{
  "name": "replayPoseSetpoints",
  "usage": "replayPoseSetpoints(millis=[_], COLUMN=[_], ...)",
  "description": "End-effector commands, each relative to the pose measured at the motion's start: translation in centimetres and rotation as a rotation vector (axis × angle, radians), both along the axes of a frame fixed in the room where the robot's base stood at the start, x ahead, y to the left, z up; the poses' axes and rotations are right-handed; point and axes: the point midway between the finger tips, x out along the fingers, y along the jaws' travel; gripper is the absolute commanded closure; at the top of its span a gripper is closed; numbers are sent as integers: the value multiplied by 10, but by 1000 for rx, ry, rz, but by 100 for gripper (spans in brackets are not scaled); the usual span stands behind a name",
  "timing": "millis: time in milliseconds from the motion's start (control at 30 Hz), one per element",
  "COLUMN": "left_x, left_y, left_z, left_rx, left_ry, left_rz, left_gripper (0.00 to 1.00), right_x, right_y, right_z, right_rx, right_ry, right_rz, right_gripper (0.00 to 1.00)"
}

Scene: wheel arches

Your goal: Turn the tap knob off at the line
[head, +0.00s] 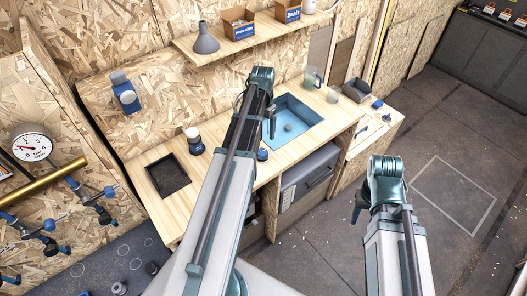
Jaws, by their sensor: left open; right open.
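A brass pipe (42,183) runs along the wall at the left edge of the head view, with dark branches and several blue tap knobs below it. One blue knob (109,192) sits at the right end of the group, another blue knob (49,225) further left. Which one is the task's knob I cannot tell. My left gripper (272,124) hangs partly hidden behind its raised arm, over the sink side of the bench, far right of the taps. My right gripper (358,208) hangs beside its arm over the floor. Both are open and appear empty.
A round gauge (32,147) is above the pipe. A wooden bench (222,158) holds a blue sink (289,121), a dark tray (168,177) and a jug (312,77). A shelf (235,45) carries boxes and a funnel. Open floor (455,190) lies to the right.

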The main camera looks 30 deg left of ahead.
Motion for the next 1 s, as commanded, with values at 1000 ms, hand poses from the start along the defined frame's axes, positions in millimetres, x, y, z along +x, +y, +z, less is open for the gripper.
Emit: replayPoseSetpoints(millis=[1000], left_x=[0], left_y=[0], left_z=[-117], left_rx=[0], left_ry=[0], left_rz=[0], left_gripper=[12], right_x=[0], right_y=[0], right_z=[-117], right_rx=[-2], right_ry=[0], right_rz=[6], right_gripper=[50])
